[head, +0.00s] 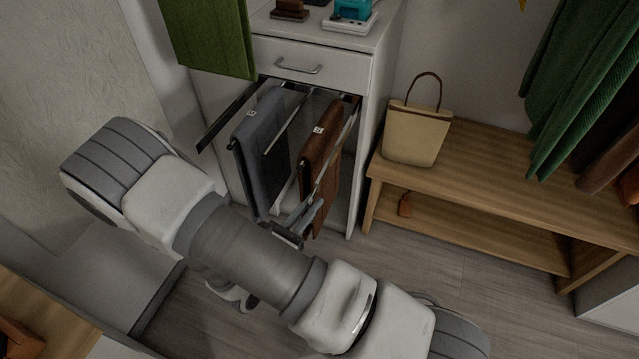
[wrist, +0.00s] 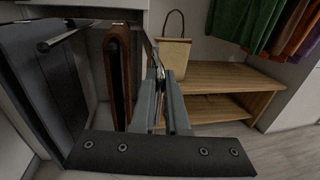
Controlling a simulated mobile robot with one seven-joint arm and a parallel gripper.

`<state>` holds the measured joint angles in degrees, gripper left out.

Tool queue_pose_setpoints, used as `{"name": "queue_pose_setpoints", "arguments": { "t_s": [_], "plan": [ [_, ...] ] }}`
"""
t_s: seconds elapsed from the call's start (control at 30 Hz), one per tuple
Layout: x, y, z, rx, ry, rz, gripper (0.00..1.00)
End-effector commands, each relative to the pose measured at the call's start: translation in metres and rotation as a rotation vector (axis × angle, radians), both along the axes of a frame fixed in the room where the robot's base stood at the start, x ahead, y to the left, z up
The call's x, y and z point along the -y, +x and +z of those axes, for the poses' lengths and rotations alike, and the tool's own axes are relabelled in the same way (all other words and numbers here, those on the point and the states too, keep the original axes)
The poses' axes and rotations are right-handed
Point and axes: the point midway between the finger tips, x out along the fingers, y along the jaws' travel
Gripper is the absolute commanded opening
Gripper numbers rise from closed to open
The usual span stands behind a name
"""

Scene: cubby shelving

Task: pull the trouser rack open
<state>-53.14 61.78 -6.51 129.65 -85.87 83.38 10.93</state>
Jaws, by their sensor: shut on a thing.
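The trouser rack (head: 226,117) sticks out of the white cabinet below its drawer, its dark side rail and thin metal bars showing in the head view. Grey trousers (head: 258,150) and brown trousers (head: 320,165) hang over its bars. They also show in the wrist view, grey (wrist: 40,75) at the left and brown (wrist: 118,75) beside my fingers. My gripper (head: 308,212) is low in front of the brown trousers. In the wrist view my gripper (wrist: 160,85) is shut on the end of a thin rack bar (wrist: 157,57). The exact contact is partly hidden by the fingers.
A closed white drawer (head: 310,66) with a metal handle is above the rack. A wooden bench (head: 500,178) stands to the right, with a beige bag (head: 416,136) on it. Green clothes (head: 575,80) hang above the bench. Open floor (head: 420,255) lies in front.

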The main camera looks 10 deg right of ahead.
Motion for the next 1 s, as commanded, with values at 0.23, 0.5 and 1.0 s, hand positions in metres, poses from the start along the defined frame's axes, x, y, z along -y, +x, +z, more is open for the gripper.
{"name": "queue_pose_setpoints", "arguments": {
  "t_s": [0.23,0.5,1.0],
  "plan": [
    [-0.0085,-0.0132,-0.0011,-0.002,0.002,-0.001,0.0],
    [-0.0087,-0.0135,-0.0014,-0.002,0.002,-0.001,0.0],
    [-0.0088,-0.0128,-0.0006,-0.001,0.001,-0.001,0.42]
  ]
}}
